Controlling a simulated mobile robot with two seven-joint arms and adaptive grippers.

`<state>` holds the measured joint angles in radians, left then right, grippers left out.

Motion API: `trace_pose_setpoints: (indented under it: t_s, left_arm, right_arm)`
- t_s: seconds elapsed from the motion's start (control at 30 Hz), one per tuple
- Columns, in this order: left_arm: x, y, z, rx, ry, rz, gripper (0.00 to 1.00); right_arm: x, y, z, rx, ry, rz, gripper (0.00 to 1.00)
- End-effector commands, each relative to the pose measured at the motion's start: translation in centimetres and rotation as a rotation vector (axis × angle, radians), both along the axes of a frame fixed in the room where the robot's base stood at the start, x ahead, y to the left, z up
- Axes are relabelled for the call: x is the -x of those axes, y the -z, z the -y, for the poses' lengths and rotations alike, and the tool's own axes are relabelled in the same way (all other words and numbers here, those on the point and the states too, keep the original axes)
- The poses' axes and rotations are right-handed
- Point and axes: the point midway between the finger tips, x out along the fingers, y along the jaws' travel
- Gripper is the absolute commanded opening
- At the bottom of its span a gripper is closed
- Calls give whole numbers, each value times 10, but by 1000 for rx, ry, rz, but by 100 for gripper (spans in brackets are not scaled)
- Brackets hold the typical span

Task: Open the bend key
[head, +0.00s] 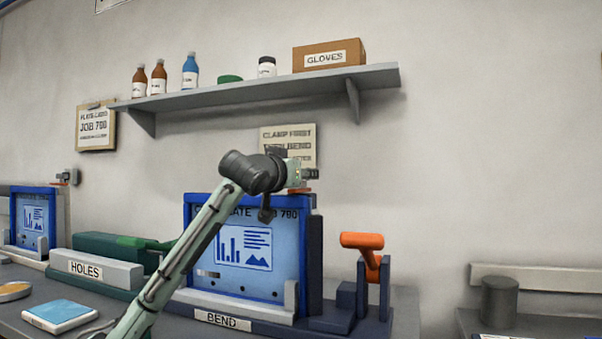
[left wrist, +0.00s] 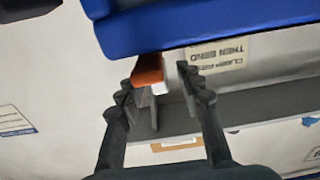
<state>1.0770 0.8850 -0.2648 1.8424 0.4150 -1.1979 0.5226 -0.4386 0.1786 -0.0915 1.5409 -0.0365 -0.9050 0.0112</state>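The bend unit is a blue framed panel (head: 245,250) standing upright behind a label reading BEND (head: 222,319). A small orange piece (head: 300,191), possibly the key, sits at its top right corner. In the left wrist view an orange tab with a white end (left wrist: 147,72) lies between my fingertips, beside the blue frame (left wrist: 200,28). My left gripper (head: 311,174) is at that top corner, just above the orange piece. In the wrist view my left gripper (left wrist: 155,80) has its fingers apart; contact with the tab cannot be told. My right gripper is out of view.
An orange-handled lever (head: 362,240) stands right of the bend unit. A wall shelf (head: 260,91) with bottles and a gloves box (head: 329,55) is above. A holes unit (head: 100,270) and a blue pad (head: 60,316) are at left. The wall at right is clear.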

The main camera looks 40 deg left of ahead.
Motion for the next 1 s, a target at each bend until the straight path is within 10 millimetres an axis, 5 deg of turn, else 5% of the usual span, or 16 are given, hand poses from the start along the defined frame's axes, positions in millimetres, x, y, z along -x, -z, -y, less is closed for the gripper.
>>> trace_pose_setpoints:
  t_s: [0.2,0.5,1.0]
  left_arm:
    - [-1,0,0,0,0,0,36]
    - [0,0,0,0,0,0,0]
    - [3,3,-8,4,-1,-3,0]
  right_arm:
    - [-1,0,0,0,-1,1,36]
    - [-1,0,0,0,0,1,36]
    - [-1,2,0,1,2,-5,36]
